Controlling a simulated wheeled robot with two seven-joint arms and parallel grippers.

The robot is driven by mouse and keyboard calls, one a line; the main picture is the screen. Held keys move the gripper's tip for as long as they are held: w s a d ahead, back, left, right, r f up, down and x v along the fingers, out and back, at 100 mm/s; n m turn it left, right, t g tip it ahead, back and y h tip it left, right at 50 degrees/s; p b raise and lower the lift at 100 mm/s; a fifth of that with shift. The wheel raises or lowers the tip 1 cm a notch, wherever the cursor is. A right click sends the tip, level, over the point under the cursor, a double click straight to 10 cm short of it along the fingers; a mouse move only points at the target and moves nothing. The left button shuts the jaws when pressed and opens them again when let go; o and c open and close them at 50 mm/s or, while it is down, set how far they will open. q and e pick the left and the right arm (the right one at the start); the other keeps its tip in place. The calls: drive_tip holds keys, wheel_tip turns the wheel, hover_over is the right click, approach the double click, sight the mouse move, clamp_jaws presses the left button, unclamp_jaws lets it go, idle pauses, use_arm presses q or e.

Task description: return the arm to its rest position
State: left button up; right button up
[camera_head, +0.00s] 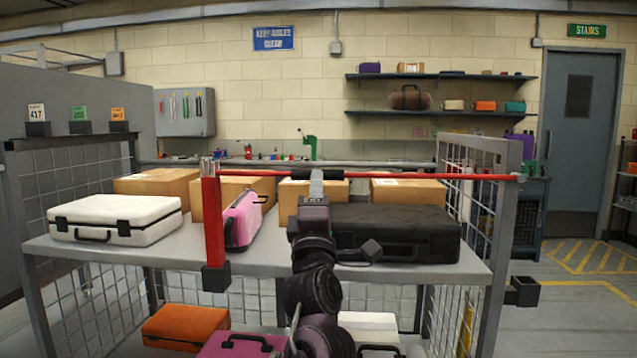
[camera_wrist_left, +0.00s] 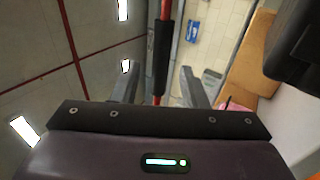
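A red bar (camera_head: 430,176) lies level across the front of the rack, from a red post (camera_head: 214,225) at left to the rack's right upright. Black sleeves cover part of the bar. My left gripper (camera_head: 317,185) is at the sleeved part, with my arm rising from the bottom of the picture. In the left wrist view, the two fingers (camera_wrist_left: 160,90) are apart, with the bar's black sleeve (camera_wrist_left: 161,55) showing between them and gaps on both sides. I cannot tell how far the sleeve is beyond the fingertips. My right gripper is not in view.
The upper shelf (camera_head: 255,270) holds a white case (camera_head: 115,218), a pink case (camera_head: 243,220), a black case (camera_head: 405,233) and several cardboard boxes (camera_head: 157,184) behind. More cases, one orange (camera_head: 185,325), are below. Free floor (camera_head: 580,310) shows at right.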

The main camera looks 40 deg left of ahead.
use_arm(q)
drive_tip(key=v, duration=0.2)
drive_tip(key=shift+s+d+f, duration=0.1)
drive_tip(key=shift+s+f, duration=0.05)
drive_tip(key=shift+s, duration=0.05)
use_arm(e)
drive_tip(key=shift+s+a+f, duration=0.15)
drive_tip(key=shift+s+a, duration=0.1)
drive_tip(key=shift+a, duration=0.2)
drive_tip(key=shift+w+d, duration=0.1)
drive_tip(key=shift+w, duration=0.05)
